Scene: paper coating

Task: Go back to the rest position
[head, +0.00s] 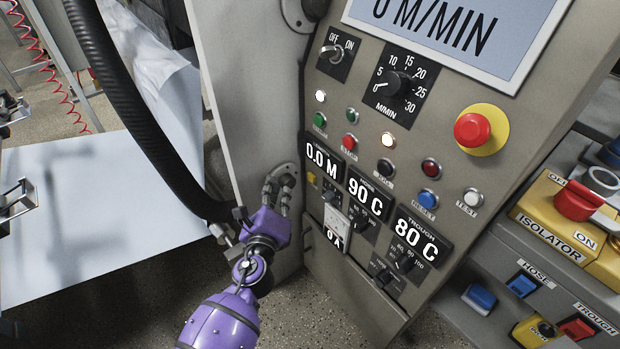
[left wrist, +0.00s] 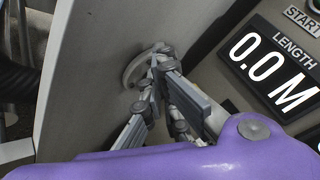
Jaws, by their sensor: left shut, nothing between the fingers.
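My left gripper (head: 279,187) is at the lower middle of the head view, at the end of a purple arm. Its fingers are together with nothing between them, in front of the control panel's lower left edge. In the left wrist view its grey fingers (left wrist: 158,75) point at a round fitting on the pale panel side. The control panel (head: 345,112) stands just to the right of the gripper. I cannot tell whether the fingertips touch the fitting. My right gripper does not show.
A thick black hose (head: 128,110) hangs left of the gripper. A white sheet (head: 95,200) lies at the left. The panel carries a red stop button (head: 472,130), dials and lit displays. A yellow isolator box (head: 575,225) stands at the right.

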